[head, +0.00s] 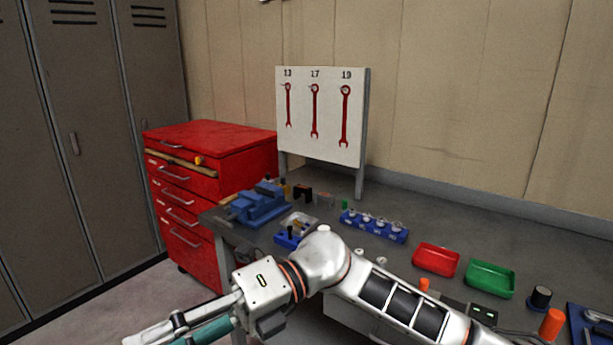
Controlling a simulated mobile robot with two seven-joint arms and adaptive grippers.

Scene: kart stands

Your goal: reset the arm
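My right arm comes in from the lower right and bends across the front of the bench. Its gripper (150,338) is at the bottom left, past the bench's left end and above the floor. One long pale finger shows. A teal part (212,332) lies alongside it, cut off by the bottom edge; I cannot tell whether it is held or belongs to the gripper. My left gripper is not in view.
The grey bench (400,205) carries a blue vise (262,205), a blue socket holder (373,226), a red tray (436,260) and a green tray (490,279). A wrench board (320,145) stands behind. A red tool cabinet (185,215) and lockers (85,130) stand left.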

